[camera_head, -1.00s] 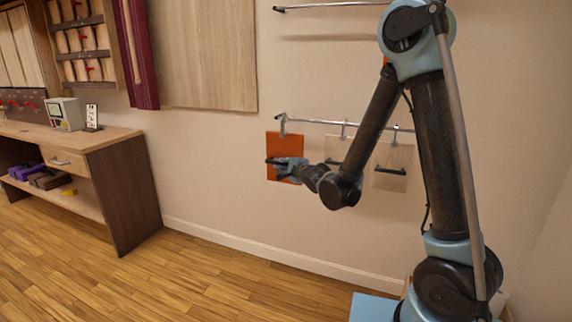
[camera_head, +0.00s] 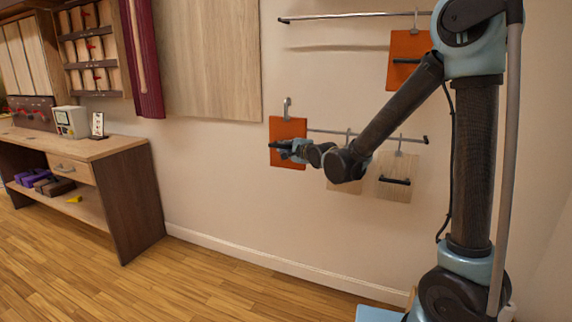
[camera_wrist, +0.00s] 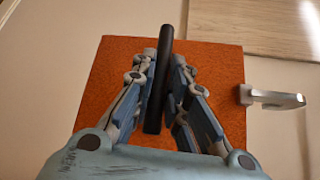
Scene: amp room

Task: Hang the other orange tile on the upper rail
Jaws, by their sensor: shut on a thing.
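My gripper (camera_head: 284,148) is shut on the black bar handle of an orange tile (camera_head: 288,130). In the wrist view the fingers (camera_wrist: 163,68) lie on either side of the handle (camera_wrist: 157,100), with the orange tile (camera_wrist: 112,90) behind them. The tile's metal hook (camera_head: 287,104) stands above the level of the lower rail (camera_head: 330,132), whose left end is hidden behind the tile. The hook also shows in the wrist view (camera_wrist: 275,99), apart from any rail. The upper rail (camera_head: 345,16) holds another orange tile (camera_head: 405,45) at the right, partly covered by my arm.
A pale wood tile (camera_head: 398,178) hangs on the lower rail; another (camera_head: 345,187) is mostly behind my arm. A large wood panel (camera_head: 212,60) is on the wall at left. A workbench (camera_head: 100,150) stands further left. The upper rail's left stretch is bare.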

